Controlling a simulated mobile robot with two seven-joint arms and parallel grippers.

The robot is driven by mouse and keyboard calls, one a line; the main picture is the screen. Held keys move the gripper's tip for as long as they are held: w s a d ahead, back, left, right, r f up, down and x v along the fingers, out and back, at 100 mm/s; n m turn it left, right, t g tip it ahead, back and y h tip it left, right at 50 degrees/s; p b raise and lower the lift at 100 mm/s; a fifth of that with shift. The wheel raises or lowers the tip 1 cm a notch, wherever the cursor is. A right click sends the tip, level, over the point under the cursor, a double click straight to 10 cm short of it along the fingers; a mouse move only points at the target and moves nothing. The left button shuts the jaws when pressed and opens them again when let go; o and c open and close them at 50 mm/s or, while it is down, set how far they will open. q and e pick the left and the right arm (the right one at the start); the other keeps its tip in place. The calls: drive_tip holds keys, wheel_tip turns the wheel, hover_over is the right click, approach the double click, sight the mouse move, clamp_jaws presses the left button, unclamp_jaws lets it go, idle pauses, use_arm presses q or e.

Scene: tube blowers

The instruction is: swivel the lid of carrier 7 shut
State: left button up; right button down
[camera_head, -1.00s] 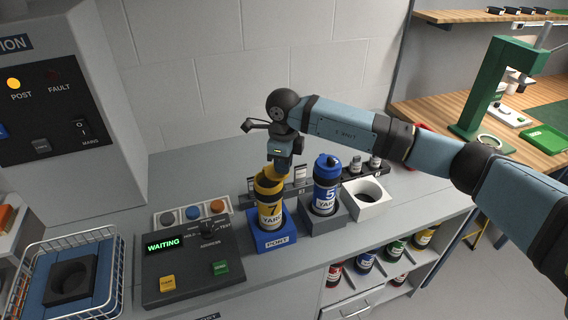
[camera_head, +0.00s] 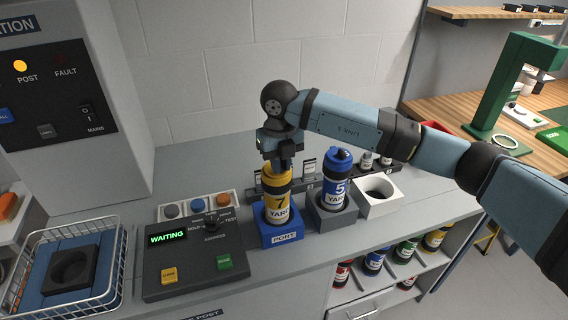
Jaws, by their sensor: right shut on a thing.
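Carrier 7 (camera_head: 277,207) is a yellow and black cylinder with a "7" and "YARD" label. It stands upright in the blue holder marked PORT (camera_head: 283,238). Its yellow lid (camera_head: 276,177) sits on top and looks in line with the body. My right gripper (camera_head: 285,164) is directly above it, pointing down, shut on the lid's top. The gripper hides the upper part of the lid. My left gripper is not in view.
Blue carrier 5 (camera_head: 336,186) stands close on the right in a grey holder (camera_head: 332,219).

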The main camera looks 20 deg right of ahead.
drive_tip(key=shift+a+m, duration=0.25)
drive_tip(key=shift+m, duration=0.25)
drive_tip(key=shift+a, duration=0.1)
drive_tip(key=c, duration=1.1)
unclamp_jaws()
wheel_tip(320, 180, up, 14)
drive_tip(key=shift+f+b, duration=0.1)
drive_tip(key=shift+b, duration=0.95)
